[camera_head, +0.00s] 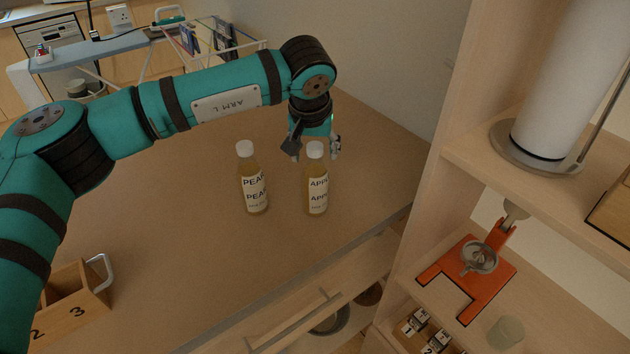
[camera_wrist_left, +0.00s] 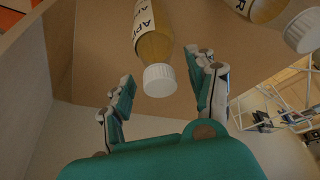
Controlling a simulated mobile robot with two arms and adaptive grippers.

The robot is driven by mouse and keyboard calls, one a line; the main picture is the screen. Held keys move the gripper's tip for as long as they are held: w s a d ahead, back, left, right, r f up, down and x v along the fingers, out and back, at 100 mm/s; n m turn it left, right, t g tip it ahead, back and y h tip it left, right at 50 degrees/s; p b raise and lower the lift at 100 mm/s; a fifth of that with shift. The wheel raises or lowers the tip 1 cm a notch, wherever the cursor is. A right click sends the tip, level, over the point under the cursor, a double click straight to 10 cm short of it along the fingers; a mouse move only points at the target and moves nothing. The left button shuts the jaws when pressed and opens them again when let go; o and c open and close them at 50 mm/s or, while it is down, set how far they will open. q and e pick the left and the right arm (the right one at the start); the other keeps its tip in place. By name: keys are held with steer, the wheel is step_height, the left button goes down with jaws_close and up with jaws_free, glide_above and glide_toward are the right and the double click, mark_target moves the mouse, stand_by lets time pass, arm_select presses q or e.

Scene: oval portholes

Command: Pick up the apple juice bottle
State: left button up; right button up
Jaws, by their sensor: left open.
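The apple juice bottle (camera_head: 316,182) stands upright on the brown counter, with a white cap and a white label reading "APP". The fingers are apart and hold nothing. My right gripper is not in view.
A pear juice bottle (camera_head: 253,180) stands close to the left of the apple bottle; it also shows in the left wrist view (camera_wrist_left: 262,10). A numbered wooden box (camera_head: 72,308) is at the lower left. A wooden shelf unit (camera_head: 440,200) rises to the right. The counter (camera_head: 190,260) in front is clear.

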arm_select(q)
steer(key=shift+w+f, duration=0.2)
steer(key=shift+f, duration=0.2)
jaws_close()
steer(key=shift+r, duration=0.1)
